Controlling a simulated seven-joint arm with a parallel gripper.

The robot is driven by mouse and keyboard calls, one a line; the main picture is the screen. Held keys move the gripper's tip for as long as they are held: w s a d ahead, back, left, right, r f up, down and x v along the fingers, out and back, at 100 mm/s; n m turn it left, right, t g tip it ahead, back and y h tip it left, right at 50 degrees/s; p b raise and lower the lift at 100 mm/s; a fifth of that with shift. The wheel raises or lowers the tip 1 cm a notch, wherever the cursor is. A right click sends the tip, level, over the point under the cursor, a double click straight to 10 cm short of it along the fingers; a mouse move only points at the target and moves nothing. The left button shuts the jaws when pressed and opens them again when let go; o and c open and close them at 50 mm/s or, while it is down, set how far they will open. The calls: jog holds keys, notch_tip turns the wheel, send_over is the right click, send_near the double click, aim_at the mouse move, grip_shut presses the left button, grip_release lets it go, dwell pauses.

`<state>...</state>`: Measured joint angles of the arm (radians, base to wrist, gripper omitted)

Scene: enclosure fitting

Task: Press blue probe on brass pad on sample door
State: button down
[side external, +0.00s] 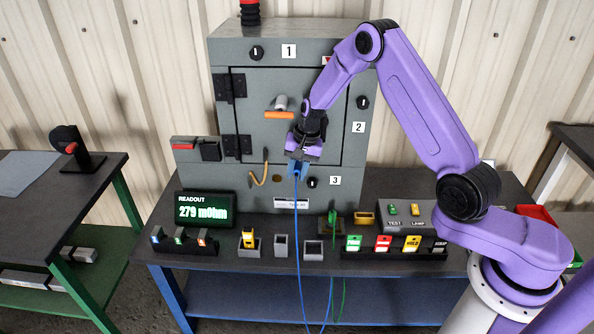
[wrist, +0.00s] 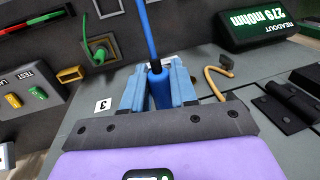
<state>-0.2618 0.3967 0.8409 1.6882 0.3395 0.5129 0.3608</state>
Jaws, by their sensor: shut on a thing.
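My gripper (side external: 297,162) is shut on the blue probe (side external: 297,172), low in front of the grey enclosure. In the wrist view, the pale-blue fingers (wrist: 160,90) flank the blue probe (wrist: 160,88), and its cable runs off the top. The sample door (side external: 262,90) is shut, with an orange-handled latch (side external: 279,114). The probe is near the door's lower edge; its tip is hidden, so I cannot tell whether it touches. A round brass-coloured spot (side external: 276,168) shows left of the probe, below the door. I cannot make out a brass pad on the door.
The readout (side external: 206,210) shows 279 mOhm. A tan curved strap (side external: 259,178) hangs left of the gripper. A green lead (side external: 332,217) sits in a holder. Several small holders and coloured tags line the bench front. The blue cable (side external: 300,250) hangs over the bench edge.

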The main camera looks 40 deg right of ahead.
dwell(0.3)
jog(key=s+a, duration=0.5)
dwell(0.7)
dwell(1.3)
